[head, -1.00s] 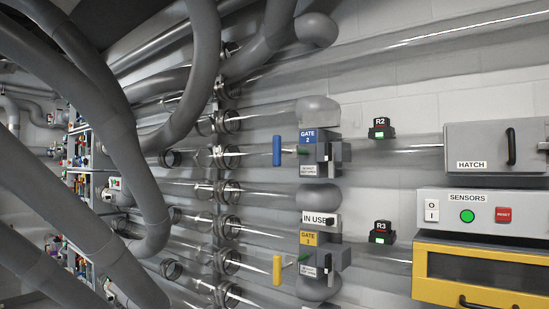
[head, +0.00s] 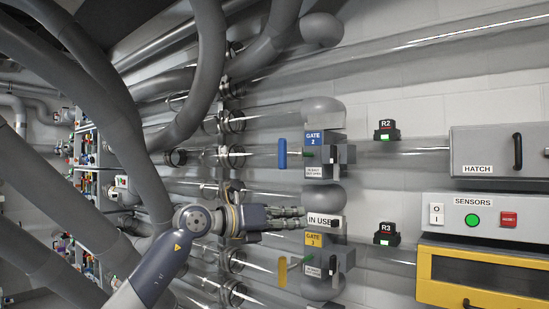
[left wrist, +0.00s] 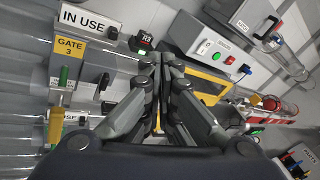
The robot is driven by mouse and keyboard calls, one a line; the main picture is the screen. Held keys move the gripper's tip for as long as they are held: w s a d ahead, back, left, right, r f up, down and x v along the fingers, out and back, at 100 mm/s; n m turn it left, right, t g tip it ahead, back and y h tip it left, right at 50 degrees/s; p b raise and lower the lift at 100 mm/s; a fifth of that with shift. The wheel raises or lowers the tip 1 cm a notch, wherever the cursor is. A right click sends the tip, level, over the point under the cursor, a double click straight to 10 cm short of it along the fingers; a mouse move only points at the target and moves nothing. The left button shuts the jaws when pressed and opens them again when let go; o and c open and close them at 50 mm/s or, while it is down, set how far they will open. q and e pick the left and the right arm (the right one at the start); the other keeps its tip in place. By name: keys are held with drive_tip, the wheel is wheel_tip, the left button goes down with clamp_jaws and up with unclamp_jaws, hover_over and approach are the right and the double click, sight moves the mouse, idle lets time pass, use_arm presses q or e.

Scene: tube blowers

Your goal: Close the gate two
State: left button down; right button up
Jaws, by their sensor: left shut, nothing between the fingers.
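Gate two is a grey box (head: 324,158) with a blue "GATE 2" label, on a clear horizontal tube in the head view. Its blue handle (head: 282,153) stands upright at the left end of a short green rod. My left gripper (head: 302,216) reaches in from the lower left, shut and empty, with its fingers pointing right. It is below the blue handle and apart from it in the picture, at the height of the "IN USE" sign (head: 320,221). The left wrist view shows the shut fingers (left wrist: 158,60); gate two does not show there.
Gate three (head: 322,258), with a yellow handle (head: 282,272), sits just below my gripper; it also shows in the left wrist view (left wrist: 78,85). A sensors panel (head: 470,213), a grey hatch (head: 497,152) and a yellow-framed box (head: 425,275) are at right. Thick grey hoses (head: 195,75) hang at left.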

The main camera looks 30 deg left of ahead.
use_arm(q)
drive_tip(key=s+a+r+t+y, duration=0.1)
drive_tip(key=s+a+r+y, duration=0.25)
drive_tip(key=s+r, duration=0.3)
drive_tip(key=s+a+r+t+y, duration=0.2)
drive_tip(key=s+a+r+y, duration=0.1)
drive_tip(key=s+a+r, duration=0.3)
drive_tip(key=p, duration=0.6)
approach(281, 159)
drive_tip(key=w, duration=0.6)
drive_tip(key=shift+d+r, duration=0.2)
drive_tip(key=shift+d, duration=0.05)
drive_tip(key=shift+w+f+p, duration=0.1)
drive_tip(key=shift+w+p, duration=0.2)
drive_tip(key=shift+w, duration=0.25)
use_arm(e)
wheel_tip(281, 159, up, 7)
drive_tip(key=shift+s+f, duration=0.15)
drive_tip(key=shift+s, duration=0.15)
